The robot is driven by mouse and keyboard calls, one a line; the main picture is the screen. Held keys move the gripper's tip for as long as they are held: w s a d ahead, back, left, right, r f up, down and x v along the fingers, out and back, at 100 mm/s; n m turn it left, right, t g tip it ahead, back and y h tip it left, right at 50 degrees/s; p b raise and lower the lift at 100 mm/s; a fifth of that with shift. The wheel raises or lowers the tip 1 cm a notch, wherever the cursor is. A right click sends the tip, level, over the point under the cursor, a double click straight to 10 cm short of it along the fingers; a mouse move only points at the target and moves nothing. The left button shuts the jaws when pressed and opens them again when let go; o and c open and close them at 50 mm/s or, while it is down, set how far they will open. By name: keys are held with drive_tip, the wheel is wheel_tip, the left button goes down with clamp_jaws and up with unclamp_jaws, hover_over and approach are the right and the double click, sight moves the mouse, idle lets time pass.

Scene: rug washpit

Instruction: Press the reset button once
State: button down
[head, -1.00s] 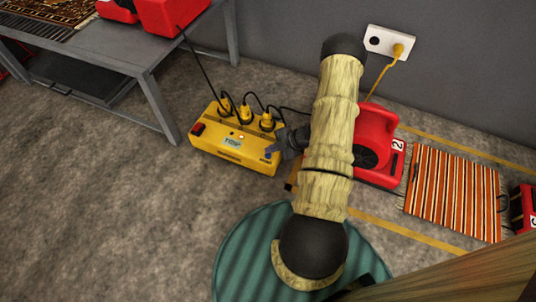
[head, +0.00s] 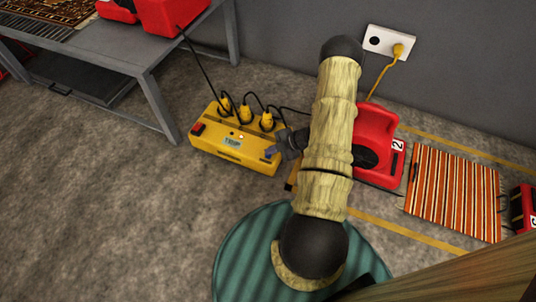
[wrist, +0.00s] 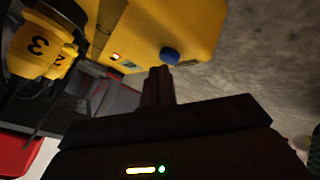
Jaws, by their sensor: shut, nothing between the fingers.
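A yellow power box (head: 235,150) sits on the floor, with a red switch (head: 198,128) at its left end and a small display that seems to read TRIP (head: 233,141). A round blue button (wrist: 169,56) stands out from the box near one end in the wrist view; in the head view it is hard to make out beside my gripper. My gripper (head: 275,151) is shut and empty, close to the right end of the box. In the wrist view its fingertips (wrist: 160,72) are just below the button; I cannot tell whether they touch it.
Several black-corded plugs (head: 246,115) stand in the box's back edge. A red machine (head: 376,145) marked 2 is behind my arm to the right. A striped rug (head: 453,193) lies farther right. A grey table (head: 120,50) is at upper left. Carpet at lower left is clear.

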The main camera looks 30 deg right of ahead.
sight(271, 156)
drive_tip(key=shift+f, duration=0.4)
idle(0.4)
drive_tip(key=shift+r, duration=0.15)
drive_tip(key=shift+r+p, duration=0.75)
drive_tip(key=shift+p, duration=0.05)
wheel_tip(271, 156, up, 5)
drive_tip(key=p, duration=0.4)
drive_tip(key=shift+p, duration=0.4)
idle(0.6)
